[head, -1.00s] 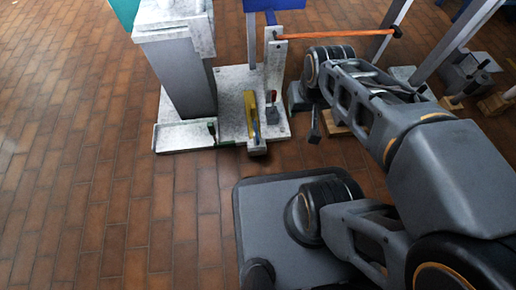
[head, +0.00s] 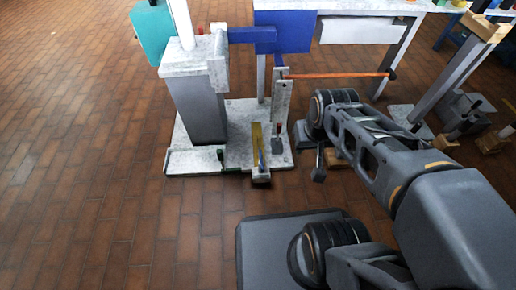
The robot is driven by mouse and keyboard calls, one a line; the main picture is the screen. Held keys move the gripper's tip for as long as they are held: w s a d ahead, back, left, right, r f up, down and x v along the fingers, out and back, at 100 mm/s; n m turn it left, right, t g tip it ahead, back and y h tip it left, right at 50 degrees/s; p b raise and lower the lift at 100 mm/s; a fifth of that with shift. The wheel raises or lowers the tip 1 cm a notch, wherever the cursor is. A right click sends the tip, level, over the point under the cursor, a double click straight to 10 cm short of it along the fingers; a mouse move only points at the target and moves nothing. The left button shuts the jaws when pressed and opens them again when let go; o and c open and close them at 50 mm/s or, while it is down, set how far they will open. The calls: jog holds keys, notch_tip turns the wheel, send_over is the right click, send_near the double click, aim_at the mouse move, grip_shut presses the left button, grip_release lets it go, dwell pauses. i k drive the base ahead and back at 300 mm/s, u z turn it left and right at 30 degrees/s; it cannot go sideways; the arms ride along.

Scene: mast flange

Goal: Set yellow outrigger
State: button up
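The yellow outrigger (head: 257,145) is a narrow yellow bar on the front part of a pale speckled base plate (head: 238,120). My gripper (head: 318,168) hangs to the right of the plate, apart from the yellow outrigger. It is small and dark in the head view, partly hidden by my wrist, and its opening cannot be made out. I see nothing held.
A grey column (head: 194,105) with a pale cap stands on the plate's left. An orange rod (head: 335,75) runs right from a pale upright (head: 280,100). A bench (head: 345,5) stands behind, with posts and blocks at right. The brick floor at left is clear.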

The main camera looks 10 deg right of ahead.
aim_at(256, 129)
jog(key=z, duration=0.2)
jog(key=k, duration=0.25)
jog(key=u, duration=1)
jog(key=i, duration=0.8)
jog(key=z, duration=0.45)
